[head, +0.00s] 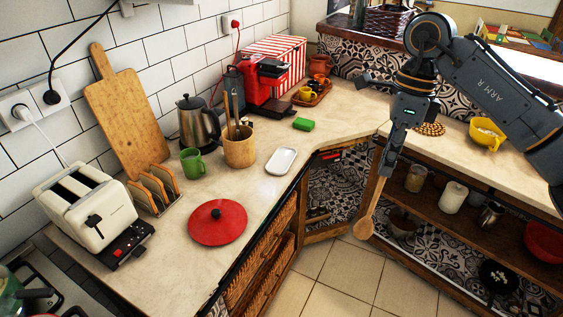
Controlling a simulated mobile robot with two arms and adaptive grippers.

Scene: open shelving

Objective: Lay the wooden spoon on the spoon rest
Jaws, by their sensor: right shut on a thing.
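The wooden spoon (368,218) hangs with its bowl down from my right gripper (390,150), which is shut on the upper end of its handle. The spoon is in the air in front of the shelving, clear of the counter. A small white rounded dish, which looks like the spoon rest (282,161), lies empty on the counter to the left of the gripper, near the counter's front edge. My left gripper is not in view.
A utensil crock (239,150), a green mug (192,162) and a kettle (197,124) stand left of the dish. A red lid (217,222) lies nearer. A green sponge (304,124) is behind the dish. Open shelves (460,226) hold jars below the right counter.

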